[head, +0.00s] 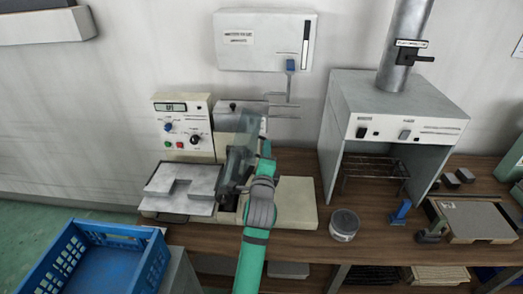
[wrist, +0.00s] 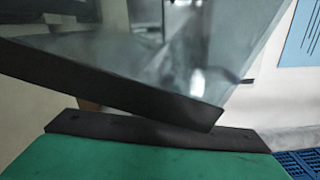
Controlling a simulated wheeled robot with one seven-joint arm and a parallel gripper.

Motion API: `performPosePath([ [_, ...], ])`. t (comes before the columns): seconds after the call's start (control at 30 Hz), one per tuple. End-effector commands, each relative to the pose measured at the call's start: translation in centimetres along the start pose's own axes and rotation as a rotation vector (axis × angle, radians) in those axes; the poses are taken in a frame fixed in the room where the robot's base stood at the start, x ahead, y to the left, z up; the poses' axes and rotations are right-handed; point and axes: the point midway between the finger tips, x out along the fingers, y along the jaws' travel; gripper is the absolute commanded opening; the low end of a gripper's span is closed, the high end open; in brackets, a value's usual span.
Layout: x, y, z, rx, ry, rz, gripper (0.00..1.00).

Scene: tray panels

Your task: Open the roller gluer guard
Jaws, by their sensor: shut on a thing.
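The roller gluer (head: 295,205) stands on the wooden bench, with a control box at its left and metal rollers at the back. Its guard (head: 238,165), a smoky see-through cover, stands tilted up in front of the rollers. In the wrist view the guard (wrist: 150,60) fills the upper part, with a dark bar along its lower edge. My gripper (head: 246,187) is at the guard's right side, shut on it. The exact contact is hidden by my green and grey wrist in the head view and is unclear in the wrist view.
A grey metal plate (head: 180,187) lies at the gluer's left front. A round tin (head: 344,224) stands right of it. A grey fume hood (head: 395,110) stands behind at the right. A blue crate (head: 95,262) is at the lower left. A white box (head: 265,40) hangs on the wall above.

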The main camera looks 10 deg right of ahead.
Motion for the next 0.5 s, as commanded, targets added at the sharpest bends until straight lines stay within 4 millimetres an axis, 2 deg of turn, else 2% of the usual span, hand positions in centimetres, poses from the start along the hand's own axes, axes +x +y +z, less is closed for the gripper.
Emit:
performPosePath([
  [0.2,0.04,0.42,0.25,-0.003,-0.004,0.008,0.00],
  [0.23,0.04,0.42,0.27,-0.003,-0.004,0.008,0.16],
  [0.3,0.03,0.38,0.28,-0.003,-0.004,0.007,0.28],
  [0.5,0.02,0.21,0.21,-0.002,-0.003,0.004,0.28],
])
